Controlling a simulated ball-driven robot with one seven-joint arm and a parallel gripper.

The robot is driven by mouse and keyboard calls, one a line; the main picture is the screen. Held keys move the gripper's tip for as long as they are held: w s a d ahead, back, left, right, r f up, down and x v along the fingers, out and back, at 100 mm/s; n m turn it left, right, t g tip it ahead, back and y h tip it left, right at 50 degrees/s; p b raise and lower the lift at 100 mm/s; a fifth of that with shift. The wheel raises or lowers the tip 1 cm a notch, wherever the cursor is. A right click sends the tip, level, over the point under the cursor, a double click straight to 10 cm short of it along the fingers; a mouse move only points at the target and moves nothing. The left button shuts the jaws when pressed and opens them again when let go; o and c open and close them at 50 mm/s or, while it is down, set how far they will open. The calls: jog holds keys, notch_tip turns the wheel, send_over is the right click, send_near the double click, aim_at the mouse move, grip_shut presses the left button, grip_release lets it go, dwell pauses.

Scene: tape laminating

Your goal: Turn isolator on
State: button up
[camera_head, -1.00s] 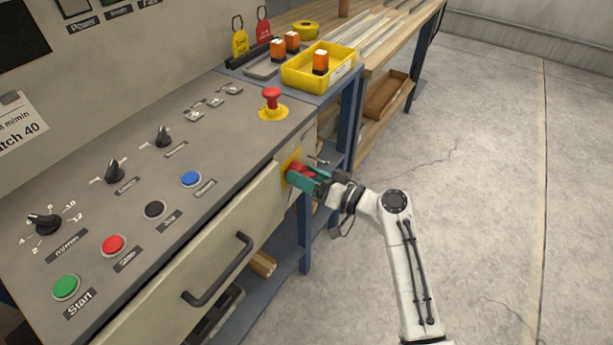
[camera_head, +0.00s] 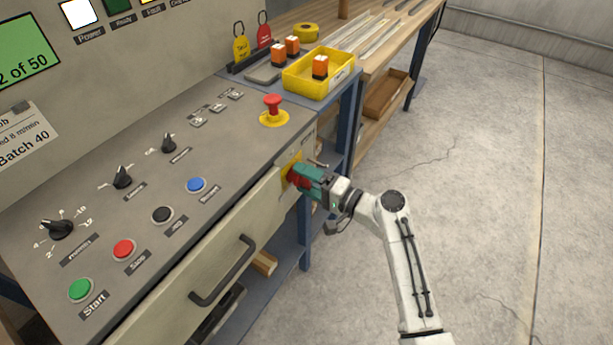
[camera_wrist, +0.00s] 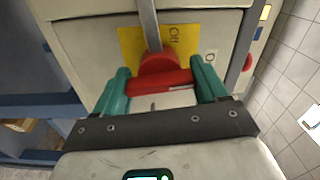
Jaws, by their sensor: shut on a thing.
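The isolator is a red rotary handle (camera_wrist: 162,78) on a yellow plate (camera_wrist: 135,45) on the front of the machine cabinet. My gripper (camera_head: 298,177) has its teal fingers shut on the red handle, and in the wrist view one finger is at each end of it (camera_wrist: 160,86). The handle bar lies nearly across the wrist picture. In the head view the fingers cover most of the handle. The display (camera_head: 28,55) is lit green with "2 of 50", and the Power lamp (camera_head: 78,12) is lit white.
A red emergency stop (camera_head: 272,105) stands on the panel above the handle. A drawer handle (camera_head: 222,272) sticks out at lower left. A yellow bin (camera_head: 318,85) with orange parts sits on the bench behind. The floor at right is clear.

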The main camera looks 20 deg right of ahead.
jog(key=shift+m, duration=0.7)
jog(key=shift+p, duration=0.3)
jog(key=o, duration=1.5)
jog(key=shift+d, duration=0.1)
jog(key=v, duration=1)
jog(key=shift+s+d, duration=0.15)
jog(key=shift+s, duration=0.15)
